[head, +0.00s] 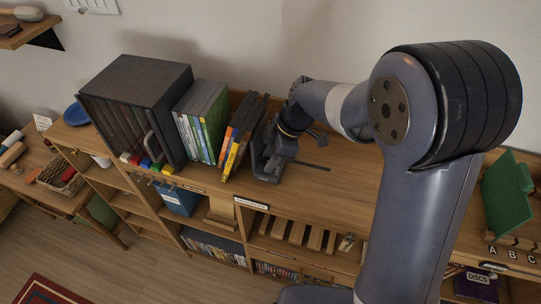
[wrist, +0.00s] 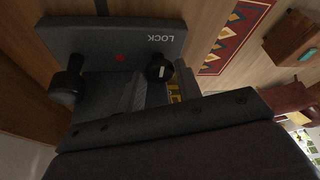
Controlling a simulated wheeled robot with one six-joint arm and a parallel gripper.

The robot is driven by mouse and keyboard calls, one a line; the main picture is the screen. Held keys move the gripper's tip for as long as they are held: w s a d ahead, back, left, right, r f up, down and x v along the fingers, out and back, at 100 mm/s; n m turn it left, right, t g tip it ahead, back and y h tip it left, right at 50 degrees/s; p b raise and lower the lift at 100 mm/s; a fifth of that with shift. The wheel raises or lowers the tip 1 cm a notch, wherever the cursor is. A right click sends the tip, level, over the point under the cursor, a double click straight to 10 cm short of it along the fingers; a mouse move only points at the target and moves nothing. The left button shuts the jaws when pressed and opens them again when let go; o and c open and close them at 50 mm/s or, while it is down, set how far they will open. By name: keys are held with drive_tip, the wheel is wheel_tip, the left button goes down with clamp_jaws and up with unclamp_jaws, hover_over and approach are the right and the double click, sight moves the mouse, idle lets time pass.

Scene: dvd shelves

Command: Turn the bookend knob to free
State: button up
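The dark grey bookend (head: 262,155) stands on the shelf top, right of the orange and yellow cases. In the wrist view its plate (wrist: 105,38) carries the word LOCK and a red dot. My gripper (head: 277,150) is down at the bookend's right side. In the wrist view, dark rounded parts show left and right below the plate, with grey surfaces between them. My gripper's dark body fills the bottom of the wrist view.
Left of the bookend stand orange and yellow cases (head: 238,135), green and white cases (head: 203,120) and a large black cabinet (head: 137,105). A dark slot (head: 314,168) runs along the shelf top to the right. A green stand (head: 506,192) is at far right.

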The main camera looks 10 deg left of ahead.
drive_tip(key=c, duration=0.5)
drive_tip(key=shift+f+m+b, duration=0.1)
drive_tip(key=shift+m+b, duration=0.3)
drive_tip(key=shift+b, duration=0.2)
drive_tip(key=shift+m+t+b, duration=0.3)
drive_tip(key=shift+b, duration=0.1)
drive_tip(key=m+b, duration=0.1)
drive_tip(key=m+t+b, duration=0.1)
drive_tip(key=m, duration=0.1)
drive_tip(key=shift+s+b, duration=0.25)
drive_tip(key=shift+b, duration=0.1)
drive_tip(key=m+t, duration=0.1)
drive_tip(key=m, duration=0.1)
drive_tip(key=m+b, duration=0.1)
drive_tip(key=m, duration=0.1)
drive_tip(key=shift+s+m+t, duration=0.2)
drive_tip(key=shift+m+t, duration=0.1)
drive_tip(key=shift+t, duration=0.1)
drive_tip(key=shift+s+a+m+t+h+p, duration=0.15)
drive_tip(key=shift+m+t+h, duration=0.2)
drive_tip(key=shift+m, duration=0.75)
drive_tip(key=shift+w+m+t+h+p, duration=0.15)
drive_tip(key=shift+m+t+h, duration=0.2)
drive_tip(key=shift+m, duration=0.75)
drive_tip(key=shift+s, duration=0.1)
